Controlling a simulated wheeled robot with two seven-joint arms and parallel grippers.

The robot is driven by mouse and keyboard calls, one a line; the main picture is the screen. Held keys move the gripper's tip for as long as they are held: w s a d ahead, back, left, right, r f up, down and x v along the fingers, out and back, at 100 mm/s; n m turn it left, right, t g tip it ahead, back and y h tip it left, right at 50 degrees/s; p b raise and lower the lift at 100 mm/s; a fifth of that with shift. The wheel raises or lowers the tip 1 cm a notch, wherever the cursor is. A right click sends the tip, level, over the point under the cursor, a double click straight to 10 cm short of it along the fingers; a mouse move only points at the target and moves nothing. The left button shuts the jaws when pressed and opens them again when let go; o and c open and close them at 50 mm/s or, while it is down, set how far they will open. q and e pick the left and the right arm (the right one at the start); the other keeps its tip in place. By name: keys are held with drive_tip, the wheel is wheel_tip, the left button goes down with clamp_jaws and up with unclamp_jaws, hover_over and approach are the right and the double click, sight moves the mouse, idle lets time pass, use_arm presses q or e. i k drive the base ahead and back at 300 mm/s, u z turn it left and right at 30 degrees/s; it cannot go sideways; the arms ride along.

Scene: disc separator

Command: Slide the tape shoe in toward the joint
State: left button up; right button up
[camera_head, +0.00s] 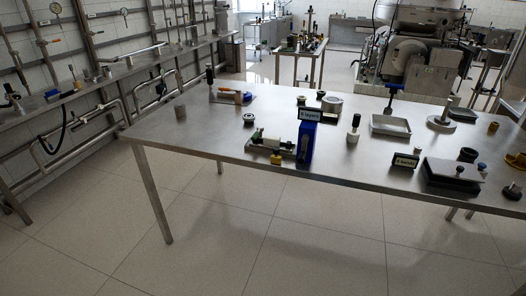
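Neither of my grippers is in view. On the near edge of the steel table (211,135) is a small fixture with a metal base (262,147), a dark green cylindrical part (267,141) and a yellow block (276,159). A tall blue block (306,144) stands at its right end, with a small dark sign (310,114) above it that seems to read "6 layers". The tape shoe and the joint may be parts of this fixture, but they are too small for me to tell which.
A shallow metal tray (390,125), a round disc with a post (441,122), a flat-topped box (453,174) and a second sign (405,161) occupy the table's right half. The table's left front is clear. Open floor lies in front.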

sight(275, 159)
drive_tip(key=u, duration=0.6)
drive_tip(key=i, duration=0.65)
drive_tip(key=u, duration=0.4)
